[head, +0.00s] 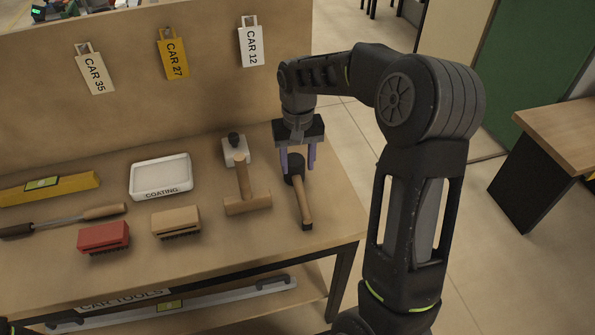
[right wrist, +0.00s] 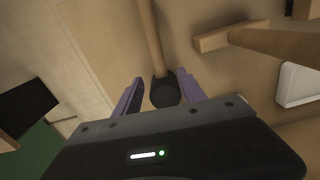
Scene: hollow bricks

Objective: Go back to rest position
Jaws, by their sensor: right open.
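My right gripper (head: 298,160) is above the right end of the workbench, pointing down, with its two purple fingers apart. A mallet with a dark head (head: 295,168) and a wooden handle lies on the bench below it. In the right wrist view, the mallet's dark head (right wrist: 164,90) shows between the open fingers (right wrist: 160,92) of my right gripper. I cannot tell from these views whether the fingers touch it. My left gripper does not show; only a dark piece of my own body is at the lower left edge of the head view.
The bench (head: 285,235) also bears a wooden mallet (head: 245,203), a white coating tray (head: 160,178), a red brush (head: 103,236), a tan brush (head: 176,221) and a yellow level (head: 75,186). A panel with hanging tags (head: 215,100) stands behind. A desk (head: 560,135) is at the right.

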